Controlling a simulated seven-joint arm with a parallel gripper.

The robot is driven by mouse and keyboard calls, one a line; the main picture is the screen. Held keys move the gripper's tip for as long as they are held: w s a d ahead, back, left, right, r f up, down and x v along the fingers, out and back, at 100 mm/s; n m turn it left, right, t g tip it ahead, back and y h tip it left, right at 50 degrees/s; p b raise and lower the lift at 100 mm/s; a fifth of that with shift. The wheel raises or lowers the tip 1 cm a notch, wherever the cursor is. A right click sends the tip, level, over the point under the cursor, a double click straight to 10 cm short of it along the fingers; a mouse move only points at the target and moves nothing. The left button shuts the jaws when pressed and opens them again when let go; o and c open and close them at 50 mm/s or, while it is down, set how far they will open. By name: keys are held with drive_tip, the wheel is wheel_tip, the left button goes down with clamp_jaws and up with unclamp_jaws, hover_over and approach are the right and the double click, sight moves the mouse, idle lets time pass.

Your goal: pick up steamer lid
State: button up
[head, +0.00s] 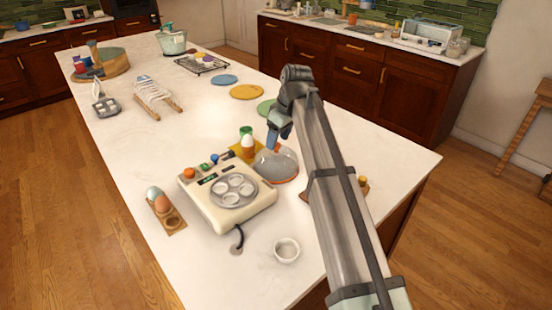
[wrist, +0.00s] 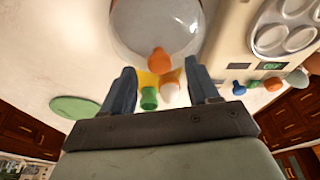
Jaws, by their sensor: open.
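The steamer lid is a clear dome with an orange rim. In the head view the lid (head: 279,168) sits on the white counter, right of the cream egg steamer (head: 215,213). My gripper (head: 272,146) is at the lid's upper left side, and my arm crosses just right of the lid. In the wrist view the lid (wrist: 155,22) is at the top, and its orange knob (wrist: 158,60) shows between the fingertips of my open gripper (wrist: 160,66). The fingers appear apart from the knob, with nothing held. How far the fingertips are from the knob in depth is unclear.
An egg in a cup (head: 248,146) and a green item (head: 246,131) stand close behind the lid on a yellow mat. A wooden egg holder (head: 172,219) is left of the steamer. A white bowl (head: 287,250) stands in front. The counter's right side is mostly clear.

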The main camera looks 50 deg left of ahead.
drive_tip(key=shift+x, duration=1.1)
clamp_jaws()
